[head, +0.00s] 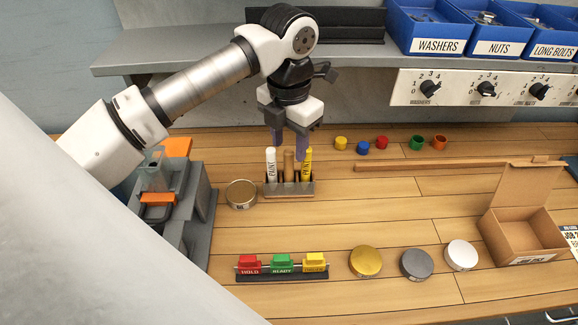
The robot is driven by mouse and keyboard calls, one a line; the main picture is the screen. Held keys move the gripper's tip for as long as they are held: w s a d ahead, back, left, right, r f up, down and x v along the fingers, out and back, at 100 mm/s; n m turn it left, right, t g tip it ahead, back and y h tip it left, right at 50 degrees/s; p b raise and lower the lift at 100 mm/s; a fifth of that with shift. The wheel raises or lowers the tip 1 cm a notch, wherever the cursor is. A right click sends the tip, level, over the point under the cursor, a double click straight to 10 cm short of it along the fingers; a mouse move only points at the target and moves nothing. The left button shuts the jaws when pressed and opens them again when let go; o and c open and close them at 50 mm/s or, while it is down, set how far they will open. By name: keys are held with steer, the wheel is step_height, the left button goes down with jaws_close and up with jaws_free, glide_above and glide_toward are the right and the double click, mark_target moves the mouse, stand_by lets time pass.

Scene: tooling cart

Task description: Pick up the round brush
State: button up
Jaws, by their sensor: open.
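A small rack (289,191) stands on the wooden bench and holds several upright items. A tan, wood-coloured stick (289,166) is in its middle slot; it looks like the round brush's handle, but no bristles show. A white paint marker (271,165) is to its left and a yellow paint marker (306,165) to its right. My gripper (289,150) is open and points down right over the rack, its fingertips by the tops of these items. The fingers appear to either side of the tan stick; I cannot tell whether they touch anything.
A round tin (241,194) stands close left of the rack. Small coloured caps (363,148) and a long wooden strip (430,163) lie to the right. Blue bins (433,28) stand above.

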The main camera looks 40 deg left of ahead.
mark_target(289, 162)
steer(key=shift+f+p, duration=0.7)
steer(key=shift+f, duration=2.25)
steer(key=shift+c, duration=0.2)
jaws_close()
